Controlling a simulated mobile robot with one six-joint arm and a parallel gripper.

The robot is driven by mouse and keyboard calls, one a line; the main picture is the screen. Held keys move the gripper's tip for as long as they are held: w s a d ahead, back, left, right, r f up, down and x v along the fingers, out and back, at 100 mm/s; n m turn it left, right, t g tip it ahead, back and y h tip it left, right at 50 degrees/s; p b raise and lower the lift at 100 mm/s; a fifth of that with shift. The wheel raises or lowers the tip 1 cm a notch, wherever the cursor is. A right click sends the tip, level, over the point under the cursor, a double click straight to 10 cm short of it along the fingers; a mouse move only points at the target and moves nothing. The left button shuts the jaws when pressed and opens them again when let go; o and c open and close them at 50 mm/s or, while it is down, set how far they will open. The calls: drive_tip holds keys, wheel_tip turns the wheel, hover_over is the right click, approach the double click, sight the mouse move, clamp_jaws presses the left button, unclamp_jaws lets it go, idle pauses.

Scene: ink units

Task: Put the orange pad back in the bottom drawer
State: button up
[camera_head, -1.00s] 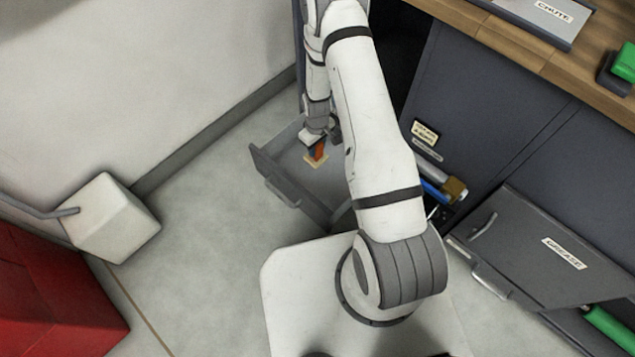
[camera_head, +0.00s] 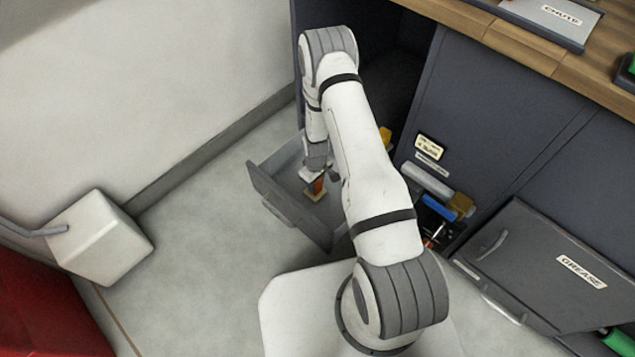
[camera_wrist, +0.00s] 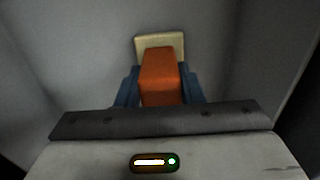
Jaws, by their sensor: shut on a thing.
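The orange pad (camera_wrist: 161,75) is between the two blue fingers of my gripper (camera_wrist: 160,90) in the wrist view, with a pale tan block or plate (camera_wrist: 160,41) at its far end. The gripper is shut on the pad. My arm hides the drawer's right part.
A grey cabinet (camera_head: 500,130) with a wooden top stands at right. A white box (camera_head: 98,238) and something red (camera_head: 40,300) are at left. Floor between is clear.

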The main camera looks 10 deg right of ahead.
drive_tip(key=shift+f, duration=0.2)
drive_tip(key=o, duration=1.1)
drive_tip(key=shift+r, duration=0.15)
